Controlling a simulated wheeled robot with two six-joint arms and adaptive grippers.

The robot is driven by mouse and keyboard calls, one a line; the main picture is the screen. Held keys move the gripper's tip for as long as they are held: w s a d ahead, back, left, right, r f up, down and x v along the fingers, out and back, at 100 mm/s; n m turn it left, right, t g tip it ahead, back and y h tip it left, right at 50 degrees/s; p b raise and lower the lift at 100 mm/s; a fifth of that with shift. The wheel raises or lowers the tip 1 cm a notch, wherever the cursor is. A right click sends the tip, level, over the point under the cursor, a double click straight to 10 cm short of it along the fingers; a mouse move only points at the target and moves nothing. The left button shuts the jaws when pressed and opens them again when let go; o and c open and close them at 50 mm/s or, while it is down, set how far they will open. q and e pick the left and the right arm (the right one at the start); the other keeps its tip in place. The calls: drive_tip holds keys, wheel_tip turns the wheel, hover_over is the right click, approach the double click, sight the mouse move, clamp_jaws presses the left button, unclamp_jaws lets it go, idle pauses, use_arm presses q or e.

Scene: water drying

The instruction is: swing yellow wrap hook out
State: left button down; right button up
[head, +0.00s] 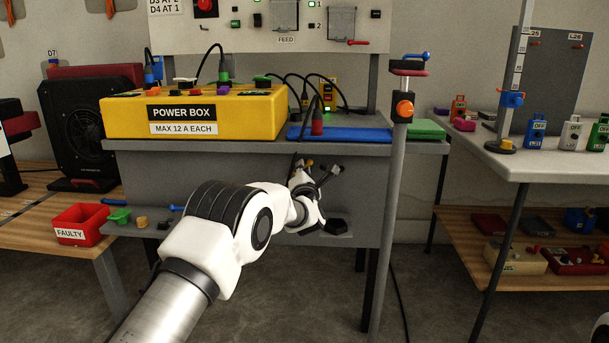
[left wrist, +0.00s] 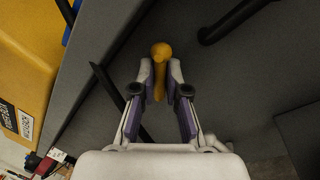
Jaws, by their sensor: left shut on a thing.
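The yellow wrap hook (left wrist: 161,52) shows in the left wrist view as a short peg with a round knob, in front of a dark grey panel. My left gripper (left wrist: 161,82) is shut on it, one finger on each side of the peg, with the knob past the fingertips. In the head view my left gripper (head: 310,172) is at the grey front panel (head: 200,185) of the bench, below the tabletop. A small yellow bit of the hook (head: 309,162) shows there; the rest is hidden by the gripper. My right gripper is out of view.
A yellow power box (head: 195,112) and a blue mat (head: 340,134) lie on the bench above. A grey post (head: 390,210) stands right of the gripper. A dark bar (left wrist: 232,22) shows near the hook. A red faulty bin (head: 80,225) stands left.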

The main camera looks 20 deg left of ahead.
use_arm(q)
drive_tip(key=n+b, duration=0.2)
drive_tip(key=n, duration=0.1)
drive_tip(key=a+n+g+b, duration=0.1)
drive_tip(key=n+b, duration=0.1)
drive_tip(key=n, duration=0.2)
drive_tip(key=a+r+n+g+b, duration=0.1)
drive_tip(key=n+b, duration=0.1)
drive_tip(key=n, duration=0.1)
drive_tip(key=shift+s+a+r+n, duration=0.1)
drive_tip(key=shift+s+a+n, duration=0.15)
drive_tip(key=shift+s+n, duration=0.15)
drive_tip(key=c, duration=1.2)
unclamp_jaws()
drive_tip(key=shift+r, duration=0.1)
approach(292, 160)
drive_tip(key=v, duration=0.5)
drive_tip(key=shift+s+d, duration=0.15)
drive_tip(key=shift+d, duration=0.15)
